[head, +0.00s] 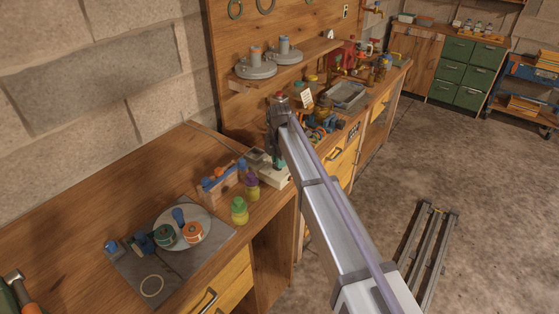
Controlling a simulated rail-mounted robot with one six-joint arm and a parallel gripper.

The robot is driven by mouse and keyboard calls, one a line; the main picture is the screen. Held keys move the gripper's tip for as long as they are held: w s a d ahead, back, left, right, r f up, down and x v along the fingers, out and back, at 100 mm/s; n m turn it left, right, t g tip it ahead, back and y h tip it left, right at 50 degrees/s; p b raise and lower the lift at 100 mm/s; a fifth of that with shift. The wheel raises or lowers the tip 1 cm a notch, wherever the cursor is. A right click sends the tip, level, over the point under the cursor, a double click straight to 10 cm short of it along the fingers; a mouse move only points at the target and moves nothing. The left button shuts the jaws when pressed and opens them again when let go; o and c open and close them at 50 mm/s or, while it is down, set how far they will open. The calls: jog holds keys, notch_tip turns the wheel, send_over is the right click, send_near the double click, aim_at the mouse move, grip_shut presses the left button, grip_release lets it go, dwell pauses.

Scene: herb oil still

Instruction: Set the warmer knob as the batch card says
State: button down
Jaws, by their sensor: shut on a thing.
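My arm reaches in from the lower right, and my gripper (279,161) points down over a pale box-like unit (273,177) on the workbench. The unit looks like the warmer. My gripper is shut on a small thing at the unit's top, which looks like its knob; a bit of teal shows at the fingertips. The knob's setting and markings are hidden or too small to read. A small white card (306,98) stands farther back on the bench, perhaps the batch card; its writing is not readable.
Left of the unit are a wooden caddy (222,186), a purple-topped jar (252,187) and a green jar (239,211). A round plate (202,232) holds small tins. A grey tray (348,95) lies farther back.

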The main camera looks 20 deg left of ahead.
jog(key=m, duration=0.4)
jog(key=shift+d+m, duration=0.1)
jog(key=shift+m, duration=0.2)
jog(key=m, duration=0.3)
jog(key=shift+s+m, duration=0.15)
jog(key=shift+m, duration=0.15)
jog(key=m, duration=0.3)
jog(key=shift+s, duration=0.1)
jog(key=m, duration=1.1)
jog(key=shift+s, duration=0.15)
jog(key=m, duration=0.4)
jog(key=shift+a+m, duration=0.2)
jog(key=shift+m, duration=1.5)
